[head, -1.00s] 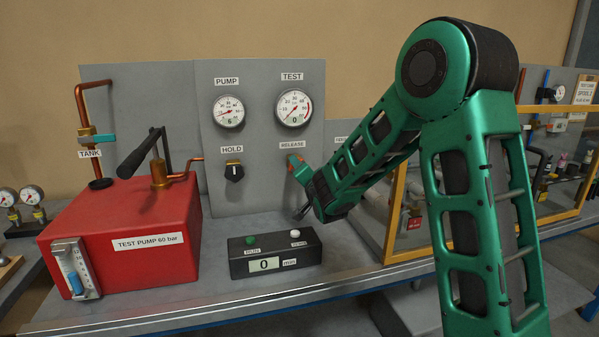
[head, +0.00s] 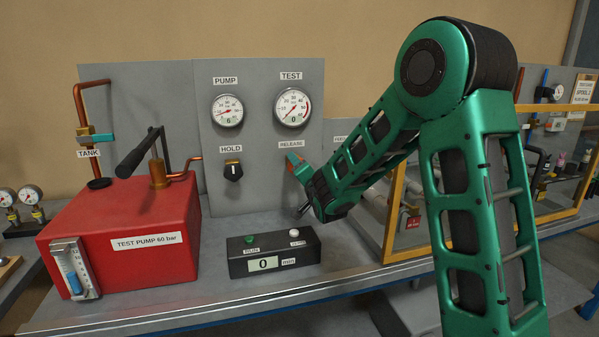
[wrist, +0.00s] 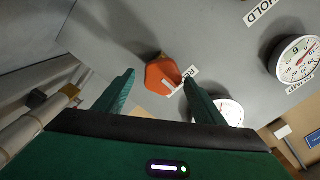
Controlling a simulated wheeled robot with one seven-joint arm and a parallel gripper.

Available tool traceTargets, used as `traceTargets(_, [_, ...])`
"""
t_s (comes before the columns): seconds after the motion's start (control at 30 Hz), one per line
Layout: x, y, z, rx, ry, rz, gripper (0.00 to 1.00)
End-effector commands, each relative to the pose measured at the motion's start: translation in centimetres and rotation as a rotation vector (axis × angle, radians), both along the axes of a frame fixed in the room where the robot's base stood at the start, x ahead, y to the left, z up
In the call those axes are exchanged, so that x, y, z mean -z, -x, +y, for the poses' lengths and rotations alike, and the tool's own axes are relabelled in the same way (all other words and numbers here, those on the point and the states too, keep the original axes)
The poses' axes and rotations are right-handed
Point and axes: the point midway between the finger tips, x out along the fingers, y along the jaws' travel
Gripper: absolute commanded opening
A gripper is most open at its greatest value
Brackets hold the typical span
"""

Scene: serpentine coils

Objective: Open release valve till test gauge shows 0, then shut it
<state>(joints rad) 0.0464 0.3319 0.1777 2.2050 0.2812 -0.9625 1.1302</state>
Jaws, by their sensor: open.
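The release valve is an orange knob (wrist: 163,72) with a pale stripe, below the RELEASE label (head: 291,144); in the head view it is a small orange patch (head: 295,159), partly covered by my gripper. The test gauge (head: 292,106) has a small readout of 0.
A black HOLD knob (head: 233,171) sits left of the valve. A black box (head: 273,255) with two buttons and a display of 0 stands below on the bench. A red test pump (head: 120,225) stands at left. A yellow-framed clear guard (head: 397,205) is close to my arm's right.

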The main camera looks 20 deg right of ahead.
Motion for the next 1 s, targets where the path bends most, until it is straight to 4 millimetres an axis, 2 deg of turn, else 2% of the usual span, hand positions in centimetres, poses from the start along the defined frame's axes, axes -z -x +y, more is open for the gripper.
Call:
traceTargets(0.13, [0.0,0.5,0.1,-0.001,0.000,0.000,0.63])
traceTargets(0.23, [-0.1,1.6,0.1,-0.002,0.002,-0.001,0.63])
traceTargets(0.5, [0.0,6.6,0.4,-0.002,0.002,0.000,0.63])
traceTargets(0.7, [0.1,9.5,0.4,-0.002,0.002,0.001,0.63])
traceTargets(1.0, [0.1,10.7,0.4,0.000,0.000,0.001,0.63])
